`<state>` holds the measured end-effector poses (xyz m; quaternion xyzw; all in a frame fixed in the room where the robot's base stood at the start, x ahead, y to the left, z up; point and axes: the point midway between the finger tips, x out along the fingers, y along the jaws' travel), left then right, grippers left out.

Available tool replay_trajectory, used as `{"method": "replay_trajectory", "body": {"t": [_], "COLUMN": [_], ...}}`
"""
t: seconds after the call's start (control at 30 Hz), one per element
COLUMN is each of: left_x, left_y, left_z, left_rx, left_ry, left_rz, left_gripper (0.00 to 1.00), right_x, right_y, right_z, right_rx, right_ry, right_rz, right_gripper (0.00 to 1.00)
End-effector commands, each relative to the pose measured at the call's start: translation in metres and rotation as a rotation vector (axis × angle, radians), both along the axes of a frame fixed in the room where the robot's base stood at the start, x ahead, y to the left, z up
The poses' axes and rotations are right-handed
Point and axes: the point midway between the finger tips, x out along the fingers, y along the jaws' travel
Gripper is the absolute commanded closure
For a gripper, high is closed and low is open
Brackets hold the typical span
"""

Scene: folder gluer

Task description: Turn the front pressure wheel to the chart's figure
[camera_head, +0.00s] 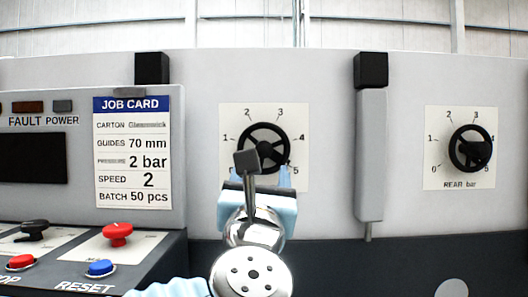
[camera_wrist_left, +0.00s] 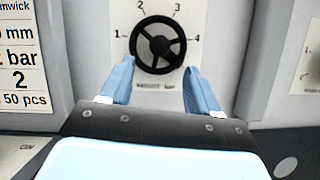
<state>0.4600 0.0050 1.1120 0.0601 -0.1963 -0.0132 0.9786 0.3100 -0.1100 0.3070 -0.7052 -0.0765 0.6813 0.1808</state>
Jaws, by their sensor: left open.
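The front pressure wheel (camera_head: 264,140) is a black spoked handwheel on a white dial plate. In the wrist view the wheel (camera_wrist_left: 157,45) shows with figures 1 to 4 around it. I cannot tell which figure it is set to. My left gripper (camera_head: 258,178) is in front of the wheel's lower part and hides some of the plate. Its blue fingers (camera_wrist_left: 159,70) are open, one at each lower side of the wheel, with nothing between them gripped. The job card (camera_head: 133,150) reads 2 bar on its pressure line. My right gripper is not in view.
A rear wheel (camera_head: 470,148) on a plate marked REAR bar is at the right. A grey upright with a black top (camera_head: 371,70) stands between the plates. A control panel with a red knob (camera_head: 118,232) and blue reset button (camera_head: 101,268) is at lower left.

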Motion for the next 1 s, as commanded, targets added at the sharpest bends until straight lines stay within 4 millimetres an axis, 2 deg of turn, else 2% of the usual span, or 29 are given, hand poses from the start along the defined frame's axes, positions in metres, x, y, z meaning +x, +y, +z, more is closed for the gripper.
{"method": "replay_trajectory", "body": {"t": [0.1,0.33,0.5,0.8,1.0], "left_x": [0.027,0.067,0.079,0.081,0.081], "left_y": [-0.002,-0.004,-0.005,-0.005,-0.005], "left_z": [0.013,0.028,0.032,0.032,0.032], "left_rx": [0.001,0.001,0.000,-0.001,-0.001], "left_ry": [0.002,0.004,0.002,0.003,0.003], "left_rz": [0.003,0.002,-0.001,-0.001,-0.001], "left_gripper": [0.39,0.39,0.39,0.39,0.70], "right_x": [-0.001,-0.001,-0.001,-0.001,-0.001], "right_y": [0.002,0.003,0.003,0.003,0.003], "right_z": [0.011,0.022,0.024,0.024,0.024], "right_rx": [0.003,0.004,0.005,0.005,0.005], "right_ry": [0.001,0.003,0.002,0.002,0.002], "right_rz": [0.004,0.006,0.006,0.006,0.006], "right_gripper": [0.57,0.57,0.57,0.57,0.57]}}
